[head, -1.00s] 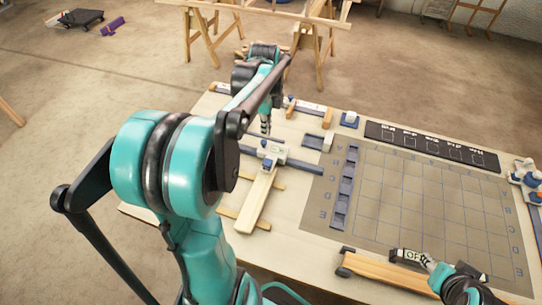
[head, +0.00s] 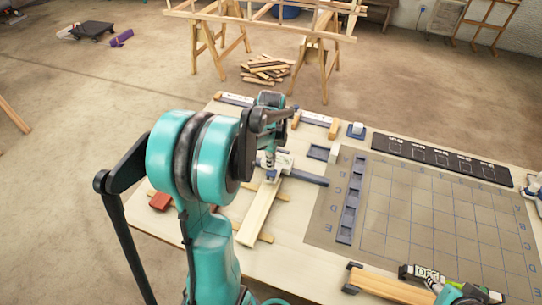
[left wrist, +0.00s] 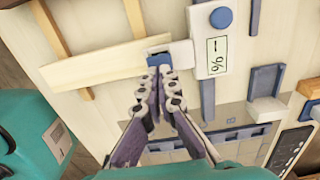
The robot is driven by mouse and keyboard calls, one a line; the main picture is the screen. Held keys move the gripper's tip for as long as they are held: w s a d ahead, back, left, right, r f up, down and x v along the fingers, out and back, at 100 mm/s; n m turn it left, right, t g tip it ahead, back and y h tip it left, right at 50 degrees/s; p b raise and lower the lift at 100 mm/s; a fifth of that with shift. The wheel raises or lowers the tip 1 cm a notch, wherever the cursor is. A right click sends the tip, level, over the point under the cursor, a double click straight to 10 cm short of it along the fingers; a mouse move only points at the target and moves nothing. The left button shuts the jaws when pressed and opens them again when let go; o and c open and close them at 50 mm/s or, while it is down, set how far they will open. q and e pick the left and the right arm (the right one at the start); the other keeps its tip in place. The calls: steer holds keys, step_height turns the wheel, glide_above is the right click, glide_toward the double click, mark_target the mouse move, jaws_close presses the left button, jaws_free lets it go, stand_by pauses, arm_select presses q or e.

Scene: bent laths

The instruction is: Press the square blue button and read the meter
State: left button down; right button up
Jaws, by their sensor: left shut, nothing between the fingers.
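The meter (left wrist: 208,45) is a white box beside a wooden lath (left wrist: 100,67); it also shows in the head view (head: 285,160). Its display (left wrist: 216,57), turned sideways, shows a dash and a percent sign, no digits. The square blue button (left wrist: 158,59) sits at the lath's end, left of the meter. My left gripper (left wrist: 165,70) is shut and empty, its fingertips at the button's lower edge; I cannot tell whether they press it. In the head view my left gripper (head: 269,172) is over the lath's far end. My right gripper (head: 432,283) is partly seen at the lower right.
A round blue knob (left wrist: 221,17) sits on the meter. A gridded mat (head: 410,215) with a blue slotted strip (head: 351,200) lies to the right. A box marked OFF (head: 420,272) is near another lath (head: 390,286). A red block (head: 160,201) lies at the table's left.

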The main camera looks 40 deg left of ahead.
mark_target(271, 173)
arm_select(q)
steer(key=shift+f, duration=0.9)
steer(key=shift+f+b, duration=0.85)
steer(key=shift+f, duration=0.1)
steer(key=shift+s+d+r, duration=0.15)
